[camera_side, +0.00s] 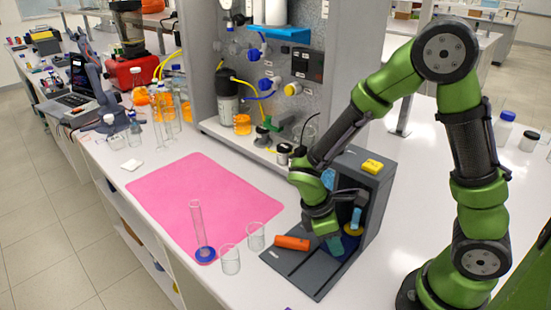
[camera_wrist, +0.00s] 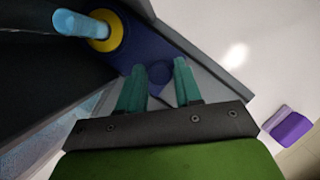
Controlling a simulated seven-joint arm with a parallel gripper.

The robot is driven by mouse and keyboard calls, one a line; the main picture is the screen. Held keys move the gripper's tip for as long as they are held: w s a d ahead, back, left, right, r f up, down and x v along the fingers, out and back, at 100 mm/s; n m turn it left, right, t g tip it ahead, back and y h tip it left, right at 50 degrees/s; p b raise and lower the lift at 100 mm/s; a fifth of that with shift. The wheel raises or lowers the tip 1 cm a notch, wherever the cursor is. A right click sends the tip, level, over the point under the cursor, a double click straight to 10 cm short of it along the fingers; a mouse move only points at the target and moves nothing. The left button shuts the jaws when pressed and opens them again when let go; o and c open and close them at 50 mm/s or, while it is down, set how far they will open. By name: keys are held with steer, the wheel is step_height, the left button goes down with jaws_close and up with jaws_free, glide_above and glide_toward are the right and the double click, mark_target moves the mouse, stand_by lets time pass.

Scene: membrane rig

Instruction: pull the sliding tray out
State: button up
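The grey membrane rig (camera_side: 378,200) is an open-fronted box with a flat base (camera_side: 312,272) reaching forward. Inside, a dark blue plate (camera_wrist: 125,52), seemingly the sliding tray, carries a yellow ring (camera_wrist: 107,30) and an upright light blue cylinder (camera_wrist: 72,22). The ring (camera_side: 353,230) and cylinder (camera_side: 356,217) also show in the side view. My gripper (camera_wrist: 158,72) is open, its teal fingers apart, with a round dark blue knob (camera_wrist: 160,73) on the plate's end showing between the fingertips. Contact cannot be told. In the side view my gripper (camera_side: 335,242) is at the rig's opening.
An orange piece (camera_side: 292,242) lies on the rig's base.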

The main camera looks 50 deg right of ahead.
jaws_close()
steer(key=shift+a, duration=0.1)
steer(key=a, duration=1.1)
steer(key=shift+w+a, duration=0.1)
steer(key=shift+a, duration=0.15)
steer(key=shift+o, duration=1.3)
jaws_free()
steer(key=shift+o, duration=0.8)
steer(key=shift+d, duration=0.1)
steer(key=v, duration=1.7)
